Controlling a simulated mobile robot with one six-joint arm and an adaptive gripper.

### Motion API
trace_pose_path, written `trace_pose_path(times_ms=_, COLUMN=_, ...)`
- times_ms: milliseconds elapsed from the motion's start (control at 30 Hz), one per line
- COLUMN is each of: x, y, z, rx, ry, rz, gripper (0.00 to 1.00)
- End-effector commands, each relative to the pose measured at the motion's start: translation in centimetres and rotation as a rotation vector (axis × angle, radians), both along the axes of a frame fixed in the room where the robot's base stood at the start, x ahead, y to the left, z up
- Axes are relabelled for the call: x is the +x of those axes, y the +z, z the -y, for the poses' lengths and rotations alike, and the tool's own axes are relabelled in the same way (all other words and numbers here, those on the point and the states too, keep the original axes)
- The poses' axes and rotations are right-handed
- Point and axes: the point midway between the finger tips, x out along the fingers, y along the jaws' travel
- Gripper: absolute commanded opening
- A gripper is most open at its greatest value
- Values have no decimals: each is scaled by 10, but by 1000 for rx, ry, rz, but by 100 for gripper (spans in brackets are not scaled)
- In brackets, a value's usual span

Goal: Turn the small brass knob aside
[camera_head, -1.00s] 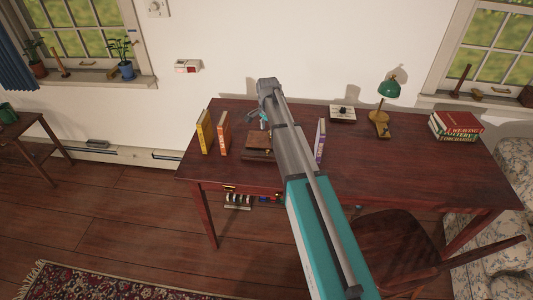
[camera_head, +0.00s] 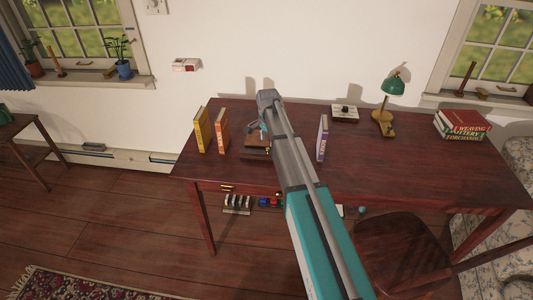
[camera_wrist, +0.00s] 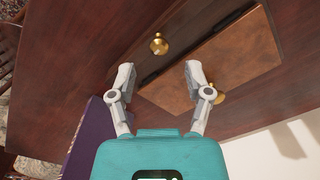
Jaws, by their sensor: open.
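In the wrist view a small round brass knob (camera_wrist: 158,45) sits on a dark wooden strip, just beyond my fingertips. A second brass piece (camera_wrist: 218,97) shows partly behind my right-hand finger, by the lighter brown wooden panel (camera_wrist: 225,60). My gripper (camera_wrist: 160,73) is open and empty, its two pale fingers spread, with the knob ahead of the gap and not visibly touched. In the head view my gripper (camera_head: 264,129) is over the small brown wooden box (camera_head: 256,152) on the desk. My arm hides part of that box, and I cannot make out the knob there.
A yellow book (camera_head: 202,130) and an orange book (camera_head: 222,131) stand left of the box. A purple book (camera_head: 322,138) stands to its right and shows close beside my gripper in the wrist view (camera_wrist: 90,140). A green lamp (camera_head: 392,88) stands farther right on the desk (camera_head: 410,165).

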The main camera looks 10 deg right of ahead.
Motion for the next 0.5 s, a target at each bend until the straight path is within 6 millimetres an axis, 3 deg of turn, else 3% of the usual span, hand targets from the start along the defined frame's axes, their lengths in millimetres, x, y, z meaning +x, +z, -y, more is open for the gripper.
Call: trace_pose_path(times_ms=500, x=0, y=-41, z=0, rx=0, ry=0, rz=0, gripper=65)
